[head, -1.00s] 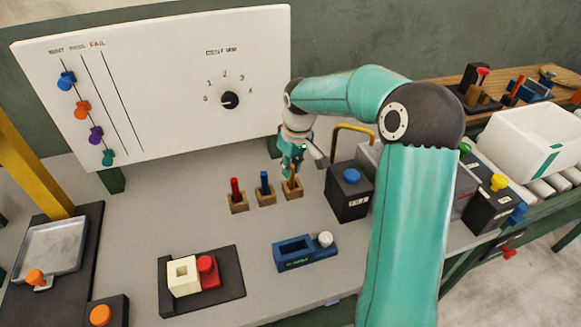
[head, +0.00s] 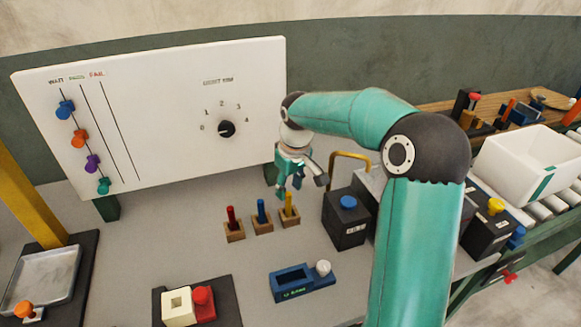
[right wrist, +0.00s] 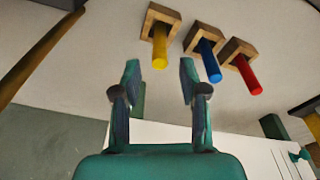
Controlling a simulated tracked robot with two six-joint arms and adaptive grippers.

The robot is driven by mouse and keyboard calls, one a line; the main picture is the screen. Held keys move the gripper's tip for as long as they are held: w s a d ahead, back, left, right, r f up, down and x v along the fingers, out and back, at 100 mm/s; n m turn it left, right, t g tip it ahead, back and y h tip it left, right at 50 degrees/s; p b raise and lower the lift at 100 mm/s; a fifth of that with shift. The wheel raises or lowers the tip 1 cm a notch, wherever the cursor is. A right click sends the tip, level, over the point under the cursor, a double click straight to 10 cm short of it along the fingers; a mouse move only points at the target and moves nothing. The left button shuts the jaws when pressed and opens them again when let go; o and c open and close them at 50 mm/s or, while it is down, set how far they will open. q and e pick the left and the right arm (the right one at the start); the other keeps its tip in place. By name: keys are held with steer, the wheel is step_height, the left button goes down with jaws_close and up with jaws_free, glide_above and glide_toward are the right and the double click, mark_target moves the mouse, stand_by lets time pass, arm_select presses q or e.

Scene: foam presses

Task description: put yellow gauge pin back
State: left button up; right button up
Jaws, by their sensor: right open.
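The yellow gauge pin (head: 288,203) stands upright in the rightmost of three wooden blocks in the head view. The blue pin (head: 261,211) and the red pin (head: 231,217) stand in the blocks to its left. My right gripper (head: 289,194) is open and empty, just above and behind the yellow pin. In the right wrist view the open fingers (right wrist: 160,75) have nothing between them; the yellow pin (right wrist: 159,48) is beyond the tips, in its wooden block (right wrist: 160,18). My left gripper is not in view.
A black box with a blue button (head: 347,203) stands right of the pins. A blue fixture (head: 292,282) and a dark plate with cream and red blocks (head: 177,306) lie in front. A white board (head: 160,120) with a dial stands behind. Grey table between is clear.

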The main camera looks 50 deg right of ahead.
step_height(320, 180, up, 9)
steer(key=s, duration=0.1)
steer(key=shift+a+f, duration=0.2)
steer(key=shift+s, duration=0.1)
